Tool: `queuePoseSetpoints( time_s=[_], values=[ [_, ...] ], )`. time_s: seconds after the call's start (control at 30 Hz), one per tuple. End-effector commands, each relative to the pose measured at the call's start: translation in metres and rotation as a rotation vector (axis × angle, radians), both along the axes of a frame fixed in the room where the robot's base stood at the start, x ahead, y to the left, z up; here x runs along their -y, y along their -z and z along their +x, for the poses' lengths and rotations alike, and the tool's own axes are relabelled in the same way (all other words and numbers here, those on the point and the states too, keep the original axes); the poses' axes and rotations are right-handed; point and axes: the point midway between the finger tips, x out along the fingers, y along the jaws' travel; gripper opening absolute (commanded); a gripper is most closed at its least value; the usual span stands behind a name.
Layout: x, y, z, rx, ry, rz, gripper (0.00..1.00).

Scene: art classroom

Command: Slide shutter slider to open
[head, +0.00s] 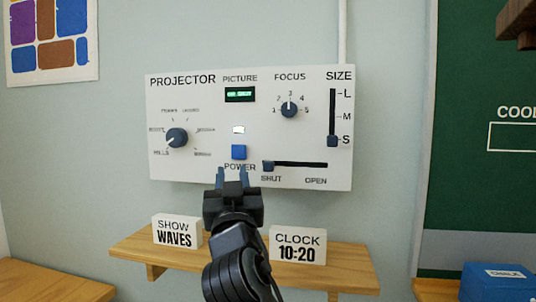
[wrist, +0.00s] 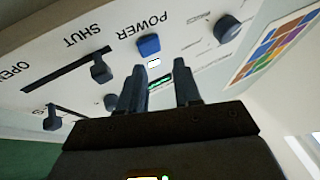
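The projector panel (head: 205,172) is a white board on the wall. Its shutter slider (head: 268,166) is a small dark knob at the left end of a horizontal black slot, just above the word SHUT; OPEN is printed under the right end. The wrist view shows the panel upside down, with the slider (wrist: 101,72) at the SHUT end. My gripper (head: 232,174) is in front of the panel, below the blue power button and left of the slider. Its two fingers (wrist: 161,82) stand apart with nothing between them, and the slider is outside them.
The power button (head: 239,152), focus knob (head: 289,109), picture dial (head: 177,138) and vertical size slider (head: 333,141) share the panel. Below, a wooden shelf (head: 345,262) holds a SHOW WAVES sign (head: 177,231) and a CLOCK 10:20 sign (head: 298,244). Space before the panel's right half looks clear.

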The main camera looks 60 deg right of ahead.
Motion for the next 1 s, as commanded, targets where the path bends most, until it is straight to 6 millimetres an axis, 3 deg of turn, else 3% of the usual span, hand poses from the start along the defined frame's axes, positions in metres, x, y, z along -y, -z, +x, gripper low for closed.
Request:
queuePoseSetpoints(
  time_s=[0.17,0.4,0.57,1.0],
  values=[
    [0.007,0.007,-0.027,-0.039,0.193,0.055,0.49],
    [0.006,0.011,-0.057,-0.008,0.344,0.062,0.49],
    [0.016,0.006,-0.057,0.0,0.361,0.06,0.49],
    [0.068,-0.017,-0.038,-0.002,0.358,0.06,0.49]
  ],
)
